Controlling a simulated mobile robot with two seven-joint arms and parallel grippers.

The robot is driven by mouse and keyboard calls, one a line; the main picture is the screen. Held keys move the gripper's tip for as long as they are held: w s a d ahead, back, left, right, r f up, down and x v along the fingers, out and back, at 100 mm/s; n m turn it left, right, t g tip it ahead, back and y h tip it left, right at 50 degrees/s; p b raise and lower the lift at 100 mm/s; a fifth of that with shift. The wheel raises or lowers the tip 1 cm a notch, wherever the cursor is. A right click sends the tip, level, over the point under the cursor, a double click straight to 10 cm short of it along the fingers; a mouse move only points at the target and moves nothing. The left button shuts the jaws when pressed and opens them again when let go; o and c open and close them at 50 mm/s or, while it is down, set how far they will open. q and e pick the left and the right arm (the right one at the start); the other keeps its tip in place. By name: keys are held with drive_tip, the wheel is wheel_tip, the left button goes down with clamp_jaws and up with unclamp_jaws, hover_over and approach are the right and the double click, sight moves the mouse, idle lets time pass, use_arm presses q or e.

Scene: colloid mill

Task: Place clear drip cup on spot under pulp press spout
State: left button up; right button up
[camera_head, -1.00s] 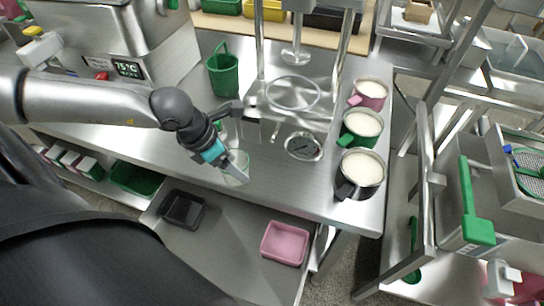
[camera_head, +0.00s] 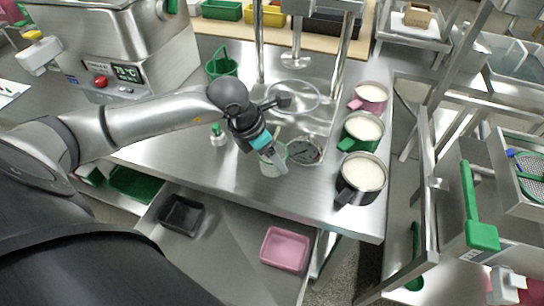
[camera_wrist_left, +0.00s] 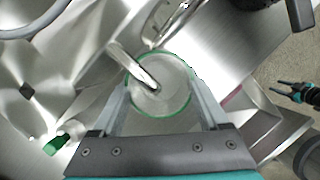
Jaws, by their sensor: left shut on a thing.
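The clear drip cup (camera_head: 272,166) has a green rim and is between the fingers of my left gripper (camera_head: 275,160), which is shut on it. In the left wrist view the cup (camera_wrist_left: 172,103) shows from above between the two fingers. A metal spout (camera_wrist_left: 133,65) reaches over its mouth there. The pulp press (camera_head: 293,62), with two columns and a round plate, stands just behind the gripper. I cannot tell whether the cup touches the counter. My right gripper (camera_wrist_left: 285,91) is far off at the right edge of the left wrist view, its fingers apart, empty.
Three filled pots, pink (camera_head: 370,97), green (camera_head: 361,130) and black (camera_head: 361,175), line the counter's right side. A green basket (camera_head: 221,66) and a small green-topped bottle (camera_head: 218,134) are left. The counter (camera_head: 200,165) is clear in front.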

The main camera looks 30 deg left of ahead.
use_arm(q)
drive_tip(key=shift+f, duration=0.35)
use_arm(e)
drive_tip(key=shift+w, duration=0.3)
use_arm(q)
drive_tip(key=shift+s+f, duration=0.1)
drive_tip(key=shift+f, duration=0.05)
use_arm(e)
drive_tip(key=shift+f, duration=0.2)
use_arm(q)
drive_tip(key=o, duration=1.2)
use_arm(e)
drive_tip(key=shift+d, duration=0.1)
drive_tip(key=shift+r, duration=0.1)
use_arm(q)
drive_tip(key=shift+a+r, duration=0.1)
drive_tip(key=shift+r, duration=0.2)
drive_tip(key=p+v, duration=0.2)
drive_tip(key=v, duration=0.9)
drive_tip(key=shift+s+r, duration=0.1)
drive_tip(key=shift+r, duration=0.25)
use_arm(e)
drive_tip(key=shift+s+a+r, duration=0.95)
drive_tip(key=shift+s+r, duration=0.1)
drive_tip(key=shift+s, duration=0.05)
